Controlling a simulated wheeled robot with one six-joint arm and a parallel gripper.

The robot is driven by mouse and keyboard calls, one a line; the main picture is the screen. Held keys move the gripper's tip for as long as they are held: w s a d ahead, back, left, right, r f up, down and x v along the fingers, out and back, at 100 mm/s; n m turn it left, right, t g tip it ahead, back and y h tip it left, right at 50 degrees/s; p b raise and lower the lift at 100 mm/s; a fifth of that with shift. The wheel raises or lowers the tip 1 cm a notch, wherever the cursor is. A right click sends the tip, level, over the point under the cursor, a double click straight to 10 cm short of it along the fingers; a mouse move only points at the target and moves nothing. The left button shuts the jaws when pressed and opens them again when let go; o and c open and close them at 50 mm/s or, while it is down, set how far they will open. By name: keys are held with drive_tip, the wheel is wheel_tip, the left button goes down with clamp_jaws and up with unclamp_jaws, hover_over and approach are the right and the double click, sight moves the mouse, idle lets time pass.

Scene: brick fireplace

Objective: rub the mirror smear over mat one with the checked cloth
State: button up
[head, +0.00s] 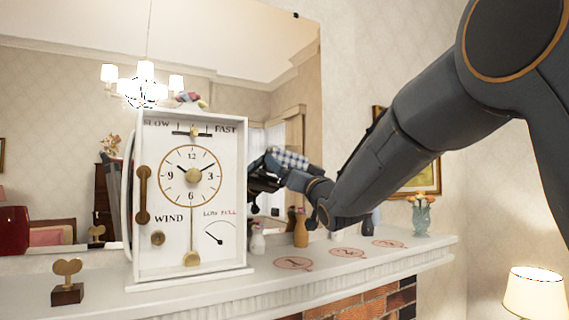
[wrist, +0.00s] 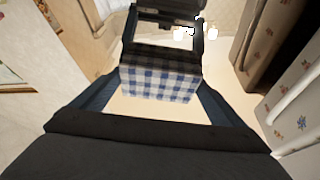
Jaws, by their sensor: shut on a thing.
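The blue and white checked cloth (head: 290,158) is held in my gripper (head: 283,172), up against or close to the mirror (head: 50,110), right of the clock. In the wrist view the cloth (wrist: 160,84) spans between the fingers, and a dark reflection of my gripper shows just beyond it. I cannot tell whether the cloth touches the glass. Round pinkish mats lie on the mantel: a left one (head: 293,263), a middle one (head: 348,253) and a right one (head: 388,244). Their markings are too small to read surely. I see no smear; the cloth and gripper may hide it.
A large white clock (head: 190,150) stands close left of my gripper. A white bottle (head: 257,240) and an amber bottle (head: 301,230) stand below it. A key on a block (head: 67,292) is at left, a flower vase (head: 421,218) at right.

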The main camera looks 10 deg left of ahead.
sight(304, 167)
drive_tip(key=shift+w+d+b, duration=0.25)
drive_tip(key=shift+w+d, duration=0.55)
drive_tip(key=shift+d, duration=0.25)
drive_tip(key=shift+w+d+b, duration=0.25)
drive_tip(key=shift+w+d, duration=0.5)
drive_tip(key=shift+d, duration=0.3)
drive_tip(key=shift+a, duration=0.1)
drive_tip(key=shift+a, duration=0.1)
